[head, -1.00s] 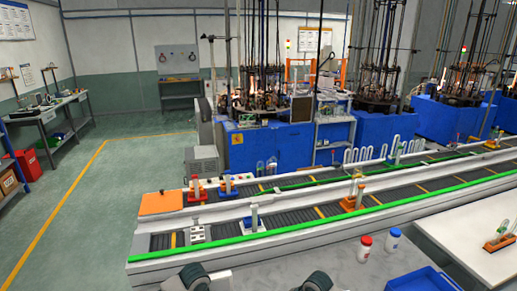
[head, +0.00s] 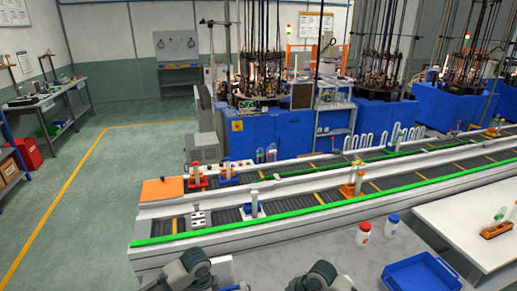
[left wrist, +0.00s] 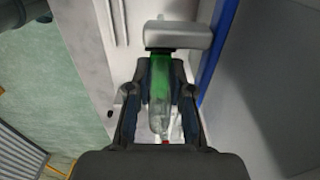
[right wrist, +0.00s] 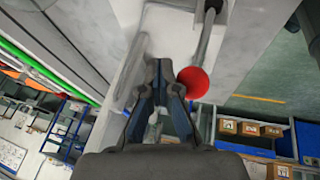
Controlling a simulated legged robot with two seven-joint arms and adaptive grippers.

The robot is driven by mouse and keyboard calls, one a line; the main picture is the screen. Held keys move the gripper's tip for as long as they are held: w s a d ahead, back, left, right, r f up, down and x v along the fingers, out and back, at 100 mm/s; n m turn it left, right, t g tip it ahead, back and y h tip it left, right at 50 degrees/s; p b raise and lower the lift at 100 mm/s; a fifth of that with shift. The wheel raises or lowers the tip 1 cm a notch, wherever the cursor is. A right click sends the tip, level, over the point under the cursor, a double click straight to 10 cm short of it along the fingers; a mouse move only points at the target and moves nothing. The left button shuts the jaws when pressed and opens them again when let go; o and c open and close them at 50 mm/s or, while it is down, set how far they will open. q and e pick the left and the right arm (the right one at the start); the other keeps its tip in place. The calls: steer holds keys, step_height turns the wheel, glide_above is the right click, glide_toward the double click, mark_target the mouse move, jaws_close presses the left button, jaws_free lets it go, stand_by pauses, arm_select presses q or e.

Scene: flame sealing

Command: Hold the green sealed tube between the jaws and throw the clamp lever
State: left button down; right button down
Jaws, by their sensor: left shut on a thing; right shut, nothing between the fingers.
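In the left wrist view my left gripper (left wrist: 159,90) is shut on the green sealed tube (left wrist: 159,118). The tube is clear glass with green in its upper part, and its upper end meets a grey metal block (left wrist: 178,36). I cannot tell whether the block's jaws close on it. In the right wrist view my right gripper (right wrist: 164,72) is shut and empty. The clamp lever's red ball knob (right wrist: 193,81) sits right beside its fingertips, on a metal rod (right wrist: 206,40). I cannot tell whether they touch. The head view shows only arm parts at the bottom edge, not the fingertips.
A white bottle with a red cap (head: 363,230), one with a blue cap (head: 391,225) and a blue tray (head: 422,272) stand on the near table. A conveyor (head: 300,222) with green edging runs behind. A tube in an orange stand (head: 497,229) is at the right.

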steer(key=shift+s, duration=0.1)
steer(key=shift+s+d+r, duration=0.15)
steer(key=shift+s+d, duration=0.05)
steer(key=shift+s, duration=0.45)
steer(key=shift+s+d+r, duration=0.15)
steer(key=shift+s+d, duration=0.05)
steer(key=shift+s, duration=0.4)
arm_select(q)
steer(key=shift+s+a, duration=0.1)
arm_select(e)
steer(key=s, duration=0.2)
steer(key=shift+s+d, duration=0.2)
steer(key=shift+s, duration=0.1)
steer(key=shift+a, duration=0.1)
steer(key=shift+w, duration=0.15)
